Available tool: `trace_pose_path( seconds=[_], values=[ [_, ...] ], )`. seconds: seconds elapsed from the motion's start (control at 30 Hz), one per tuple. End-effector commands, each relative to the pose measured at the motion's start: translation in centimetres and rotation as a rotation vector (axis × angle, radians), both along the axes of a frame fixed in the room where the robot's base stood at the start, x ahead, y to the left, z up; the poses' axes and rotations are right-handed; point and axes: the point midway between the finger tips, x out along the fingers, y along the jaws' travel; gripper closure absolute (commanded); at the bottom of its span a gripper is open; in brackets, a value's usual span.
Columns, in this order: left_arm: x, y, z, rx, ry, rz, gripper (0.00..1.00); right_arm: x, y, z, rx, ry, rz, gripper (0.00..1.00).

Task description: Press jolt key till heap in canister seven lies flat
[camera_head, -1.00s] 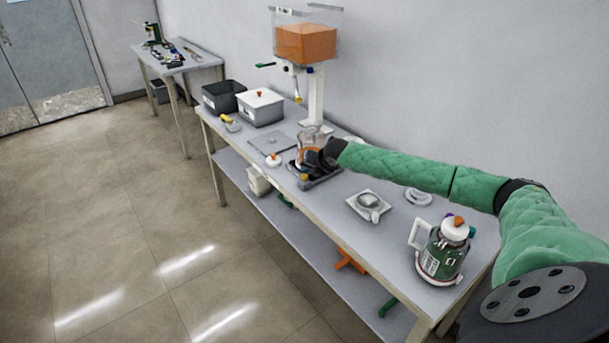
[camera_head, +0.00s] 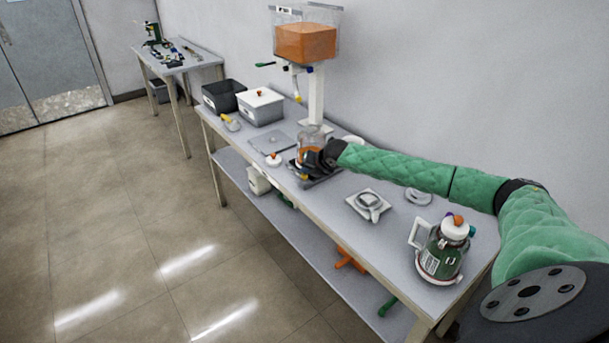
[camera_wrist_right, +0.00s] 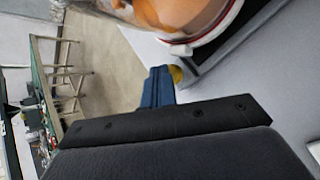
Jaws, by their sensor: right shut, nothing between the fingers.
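A clear canister (camera_head: 311,142) with orange contents stands on a dark base (camera_head: 325,179) below the hopper in the head view. Its lower part and orange contents (camera_wrist_right: 182,14) show at the top of the wrist view. I cannot read a number on it or tell whether the orange surface is flat. A yellow key (camera_head: 304,177) sits at the base's front corner. My right gripper (camera_head: 311,165) is shut and empty in front of the canister. In the wrist view its blue fingertips (camera_wrist_right: 158,80) are beside the yellow key (camera_wrist_right: 177,74), partly covering it; contact is unclear. My left gripper is out of view.
A hopper of orange material (camera_head: 305,44) stands behind the canister. A green-and-white lidded jug (camera_head: 441,254) and a white square dish (camera_head: 368,203) stand on the near part of the table. A grey bin with a white lid (camera_head: 260,110) stands farther along.

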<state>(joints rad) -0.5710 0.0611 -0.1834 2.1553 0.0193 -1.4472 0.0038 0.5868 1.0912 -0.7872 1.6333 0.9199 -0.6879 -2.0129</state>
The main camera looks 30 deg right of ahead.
Motion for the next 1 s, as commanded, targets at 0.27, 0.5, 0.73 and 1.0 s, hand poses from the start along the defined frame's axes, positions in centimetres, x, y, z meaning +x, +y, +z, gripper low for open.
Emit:
trace_pose_path(
  seconds=[0.27,0.5,0.73,1.0],
  values=[
    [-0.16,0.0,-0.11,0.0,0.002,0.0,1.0,-0.05,0.05,-0.41,0.0,0.002,0.001,1.0],
    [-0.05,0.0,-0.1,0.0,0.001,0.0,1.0,-0.05,0.05,-0.66,0.0,0.002,0.001,1.0],
    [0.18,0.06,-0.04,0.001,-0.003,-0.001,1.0,-0.06,0.05,-0.9,0.0,0.002,0.001,1.0],
    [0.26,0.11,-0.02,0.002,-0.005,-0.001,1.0,-0.06,0.05,-0.97,0.0,0.002,0.001,1.0]
  ],
)
